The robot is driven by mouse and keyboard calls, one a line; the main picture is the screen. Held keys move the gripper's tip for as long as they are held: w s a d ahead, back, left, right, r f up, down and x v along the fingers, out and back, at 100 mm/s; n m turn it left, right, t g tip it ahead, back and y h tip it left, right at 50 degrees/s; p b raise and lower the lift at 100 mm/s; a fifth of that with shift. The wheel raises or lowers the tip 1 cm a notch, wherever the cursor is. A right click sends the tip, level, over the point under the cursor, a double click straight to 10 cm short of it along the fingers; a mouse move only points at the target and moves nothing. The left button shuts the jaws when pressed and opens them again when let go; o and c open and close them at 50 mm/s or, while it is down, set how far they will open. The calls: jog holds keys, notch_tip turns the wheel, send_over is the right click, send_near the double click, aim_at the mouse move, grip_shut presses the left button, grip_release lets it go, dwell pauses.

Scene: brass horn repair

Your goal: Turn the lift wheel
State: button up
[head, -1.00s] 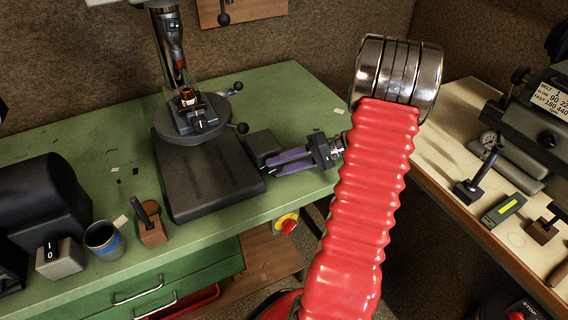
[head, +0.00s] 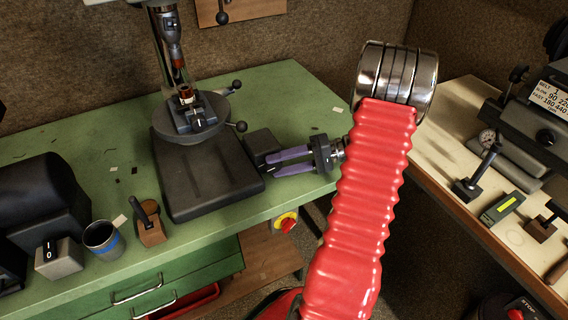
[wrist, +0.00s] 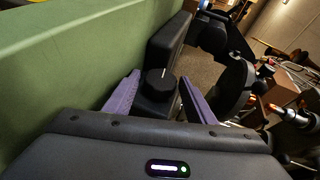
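The lift wheel appears to be the black faceted knob (wrist: 159,82) with a pale mark on its face, seen in the wrist view. It sits on a dark block beside the green bench. My gripper (wrist: 160,77) is open, with one purple finger on each side of the knob. Gaps show between the fingers and the knob. In the head view, my gripper (head: 268,163) reaches left to the dark block (head: 261,142) at the right side of the drill press base (head: 208,174). I cannot make out the knob clearly there.
The drill press table (head: 192,127) with its lever balls stands above the base. A grey cup (head: 103,240) and a small wooden block (head: 150,233) are at the bench's front left. A second bench (head: 450,140) with tools is at right. My red-sleeved arm covers the middle.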

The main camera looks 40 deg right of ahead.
dwell(0.3)
jog(key=shift+s+d, duration=0.1)
jog(key=shift+d, duration=0.15)
jog(key=v, duration=1.3)
jog(key=shift+s+d+r, duration=0.1)
